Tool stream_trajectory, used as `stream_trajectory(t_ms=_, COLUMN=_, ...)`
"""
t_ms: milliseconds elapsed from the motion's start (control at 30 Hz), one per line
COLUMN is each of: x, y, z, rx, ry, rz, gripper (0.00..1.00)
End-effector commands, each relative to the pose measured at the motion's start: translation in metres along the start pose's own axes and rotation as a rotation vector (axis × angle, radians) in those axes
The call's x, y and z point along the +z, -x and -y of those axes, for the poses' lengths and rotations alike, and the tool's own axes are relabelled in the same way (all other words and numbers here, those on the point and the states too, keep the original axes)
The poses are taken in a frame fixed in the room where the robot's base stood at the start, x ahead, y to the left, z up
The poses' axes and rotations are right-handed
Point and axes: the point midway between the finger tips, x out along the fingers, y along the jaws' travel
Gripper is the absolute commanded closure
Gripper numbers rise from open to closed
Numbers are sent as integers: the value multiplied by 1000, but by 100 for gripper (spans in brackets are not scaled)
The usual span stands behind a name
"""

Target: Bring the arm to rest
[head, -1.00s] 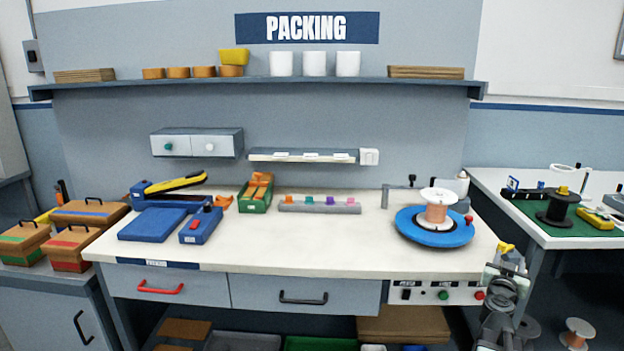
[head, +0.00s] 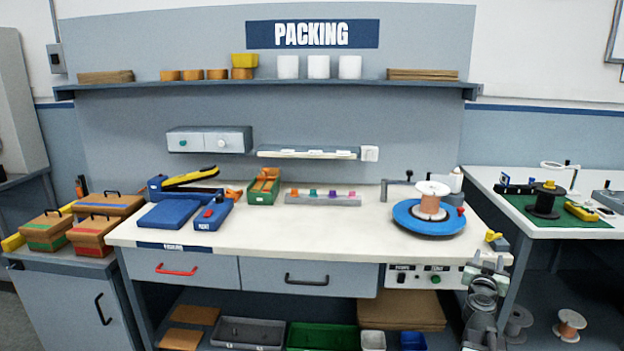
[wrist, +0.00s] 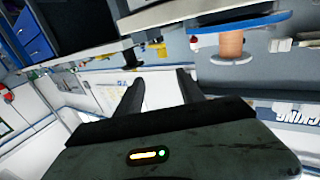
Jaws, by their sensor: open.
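My gripper (head: 486,266) is in front of the right end of the packing bench, near its front edge, with the arm below it at the lower right of the head view. In the wrist view my gripper (wrist: 160,85) shows two dark fingers spread apart with nothing between them. A small yellow piece (head: 494,237) shows just above the gripper in the head view; I cannot tell whether it touches it. The wrist view is tilted and shows the bench and a copper spool (wrist: 231,44) beyond the fingers.
The bench (head: 330,222) holds a blue turntable (head: 405,222) with a copper spool (head: 430,206) at its right. A switch panel (head: 420,275) lies left of my gripper. A side table (head: 560,228) stands to the right. The middle of the bench top is clear.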

Motion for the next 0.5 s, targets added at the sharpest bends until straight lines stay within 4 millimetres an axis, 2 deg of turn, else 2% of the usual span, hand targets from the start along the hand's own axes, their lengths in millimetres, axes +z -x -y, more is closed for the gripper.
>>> stream_trajectory(t_ms=267, x=-3, y=22, z=109, rx=-169, ry=97, rz=-21, gripper=55)
stream_trajectory(t_ms=367, x=-2, y=40, z=164, rx=-291, ry=157, rz=-34, gripper=55)
stream_trajectory(t_ms=467, x=5, y=71, z=236, rx=-473, ry=220, rz=-33, gripper=55)
stream_trajectory(t_ms=500, x=11, y=88, z=266, rx=-559, ry=245, rz=-21, gripper=55)
